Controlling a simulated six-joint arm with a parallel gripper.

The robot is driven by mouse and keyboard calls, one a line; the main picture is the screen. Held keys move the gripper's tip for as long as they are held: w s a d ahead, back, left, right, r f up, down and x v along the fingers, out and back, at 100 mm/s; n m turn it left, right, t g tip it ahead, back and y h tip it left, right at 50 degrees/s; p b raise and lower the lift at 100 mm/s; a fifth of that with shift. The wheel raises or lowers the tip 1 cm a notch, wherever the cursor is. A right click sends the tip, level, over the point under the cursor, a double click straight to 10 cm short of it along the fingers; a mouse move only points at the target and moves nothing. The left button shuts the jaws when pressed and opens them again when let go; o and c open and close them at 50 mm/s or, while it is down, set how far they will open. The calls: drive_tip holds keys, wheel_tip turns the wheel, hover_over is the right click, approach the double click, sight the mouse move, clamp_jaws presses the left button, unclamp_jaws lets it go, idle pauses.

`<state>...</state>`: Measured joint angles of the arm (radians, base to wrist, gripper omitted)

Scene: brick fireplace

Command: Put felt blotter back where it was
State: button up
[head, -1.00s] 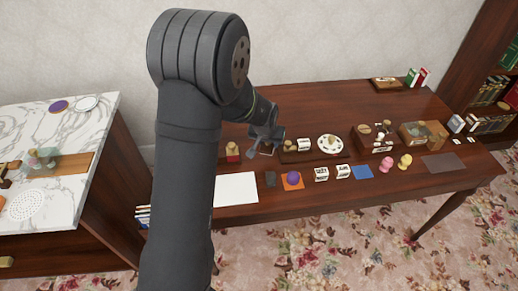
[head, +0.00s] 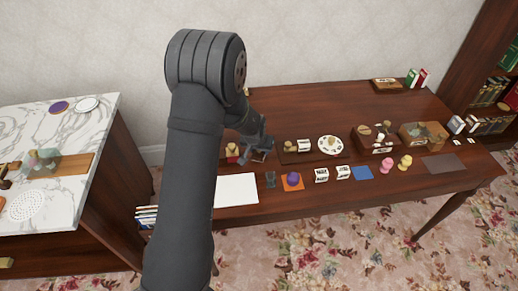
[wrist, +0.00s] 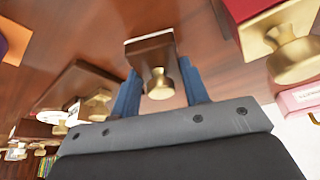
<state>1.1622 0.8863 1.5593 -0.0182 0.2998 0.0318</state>
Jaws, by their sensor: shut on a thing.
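My gripper (head: 258,156) is low over the desk, between the red block and the dark tray. In the wrist view its blue fingers (wrist: 160,92) are shut on a dark wooden block with a brass knob, which I take to be the felt blotter (wrist: 150,46). The fingers are on either side of it, with the knob towards the camera. I cannot tell whether its underside touches the desk. In the head view it is mostly hidden by the gripper.
A red block with a brass knob (wrist: 272,30) stands close by; it also shows in the head view (head: 232,152). A dark tray (head: 298,158) holding small items is to the right. White paper (head: 236,190) and an orange mat (head: 292,187) lie in front.

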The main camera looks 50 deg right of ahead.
drive_tip(key=o, duration=0.9)
drive_tip(key=shift+f, duration=0.1)
drive_tip(key=v, duration=1.2)
drive_tip(key=x, duration=1.2)
drive_tip(key=shift+r, duration=0.2)
